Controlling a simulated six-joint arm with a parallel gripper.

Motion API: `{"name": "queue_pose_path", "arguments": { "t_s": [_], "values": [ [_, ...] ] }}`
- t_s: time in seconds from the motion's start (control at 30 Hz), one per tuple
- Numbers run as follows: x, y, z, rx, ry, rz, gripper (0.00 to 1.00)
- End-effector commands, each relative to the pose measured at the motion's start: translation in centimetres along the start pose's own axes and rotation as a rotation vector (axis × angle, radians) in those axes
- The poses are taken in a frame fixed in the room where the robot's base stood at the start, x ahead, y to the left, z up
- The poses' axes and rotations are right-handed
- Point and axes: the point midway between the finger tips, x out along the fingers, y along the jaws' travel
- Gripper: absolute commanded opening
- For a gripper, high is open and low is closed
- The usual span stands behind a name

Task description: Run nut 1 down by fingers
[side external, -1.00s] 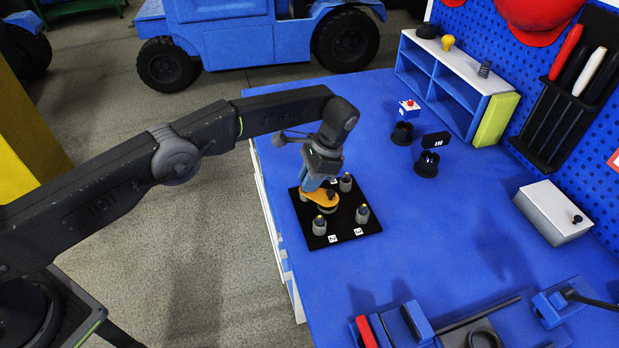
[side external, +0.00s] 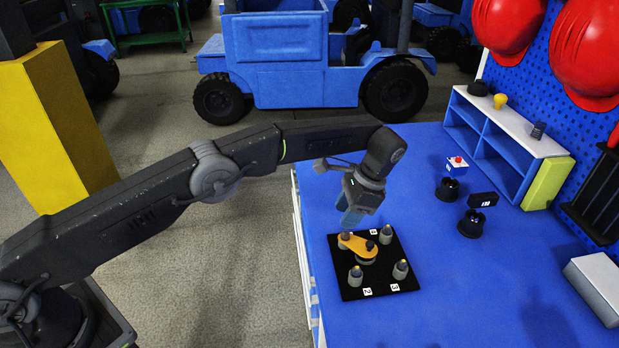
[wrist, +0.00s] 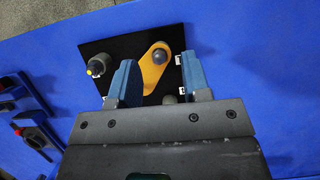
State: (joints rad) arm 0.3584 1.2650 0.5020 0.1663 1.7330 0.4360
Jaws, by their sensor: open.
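A black square plate (side external: 378,284) lies on the blue bench and carries several short grey posts with yellow tips. One post (side external: 356,276) stands by the label 2 and another (side external: 401,270) by the label 3. An orange arm-shaped piece (side external: 357,246) with a dark round knob (side external: 371,246) lies across the plate's back left. I cannot tell which part is nut 1; no label 1 is readable. My gripper (side external: 349,217) hangs above the orange piece's left end, with blue fingers. In the wrist view my open fingers (wrist: 160,78) flank the orange piece (wrist: 153,72) in the picture.
A blue shelf (side external: 497,147) stands at the back right. In front of it are a dark cup with a red-button box (side external: 456,167) and another dark cup (side external: 472,224). A white box (side external: 595,285) is at the right edge.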

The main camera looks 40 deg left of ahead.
Motion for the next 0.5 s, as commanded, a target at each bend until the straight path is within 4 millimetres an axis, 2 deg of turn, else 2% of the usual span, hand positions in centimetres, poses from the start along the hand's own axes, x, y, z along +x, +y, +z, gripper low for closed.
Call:
{"name": "queue_pose_path", "arguments": {
  "t_s": [0.17,0.5],
  "values": [
    [-0.6,-1.2,2.0,-0.002,0.002,0.0,0.44],
    [-2.0,-4.8,7.9,-0.003,0.003,0.0,0.44]
  ]
}}
